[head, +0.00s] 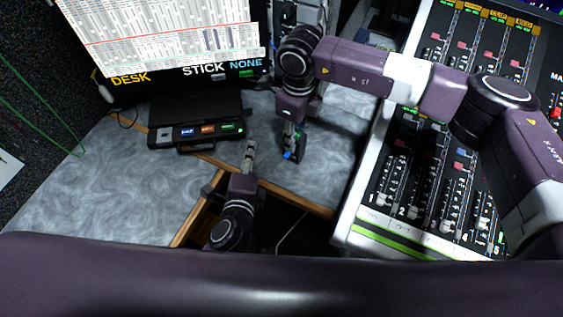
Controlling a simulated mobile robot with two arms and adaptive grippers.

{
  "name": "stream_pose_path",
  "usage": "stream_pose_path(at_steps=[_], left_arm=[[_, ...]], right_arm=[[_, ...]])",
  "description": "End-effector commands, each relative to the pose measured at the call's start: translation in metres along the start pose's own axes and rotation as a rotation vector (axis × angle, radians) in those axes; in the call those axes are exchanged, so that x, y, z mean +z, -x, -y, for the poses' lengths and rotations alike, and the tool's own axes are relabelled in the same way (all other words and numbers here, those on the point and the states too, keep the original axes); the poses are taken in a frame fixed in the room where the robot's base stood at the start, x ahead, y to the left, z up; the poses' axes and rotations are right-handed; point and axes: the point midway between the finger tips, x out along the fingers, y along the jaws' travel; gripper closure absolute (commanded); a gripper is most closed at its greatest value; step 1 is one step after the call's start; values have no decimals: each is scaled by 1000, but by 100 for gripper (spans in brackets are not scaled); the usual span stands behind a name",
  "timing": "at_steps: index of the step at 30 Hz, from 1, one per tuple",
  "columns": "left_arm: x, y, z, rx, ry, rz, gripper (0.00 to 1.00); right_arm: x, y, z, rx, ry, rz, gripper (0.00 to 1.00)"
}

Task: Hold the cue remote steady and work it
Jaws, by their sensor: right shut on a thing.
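The cue remote (299,145) is a small dark handset with a green part near its top and a blue part lower down. It stands roughly upright at the desk, partly hidden by my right gripper (289,137), which comes down from above and is shut on it. I cannot tell whether its lower end touches the desk. My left gripper (250,150) is to the left of the remote, apart from it. It points away from me over the desk's front edge, its fingers together and nothing visible between them.
A black box (168,137) with blue, orange and green labelled keys sits on the grey desk (110,185), below a screen (165,40) reading "DESK" and "STICK NONE". A fader console (372,215) stands at the right. A dark opening (285,222) lies below the desk's wooden edge.

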Motion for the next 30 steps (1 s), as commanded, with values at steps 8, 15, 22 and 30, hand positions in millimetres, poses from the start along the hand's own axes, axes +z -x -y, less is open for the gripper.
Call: stream_pose_path(at_steps=[8,15,22,30], left_arm=[[5,-9,1,123,-657,227,74],[11,3,-10,-4,-971,424,74],[-7,31,-24,-387,-1156,490,74],[-37,78,-60,-819,-1266,349,74]], right_arm=[[-3,-5,-2,5,0,-9,98],[-3,-5,-2,4,0,-9,98],[-3,-5,-2,4,0,-9,98],[-3,-5,-1,4,0,-9,98]])
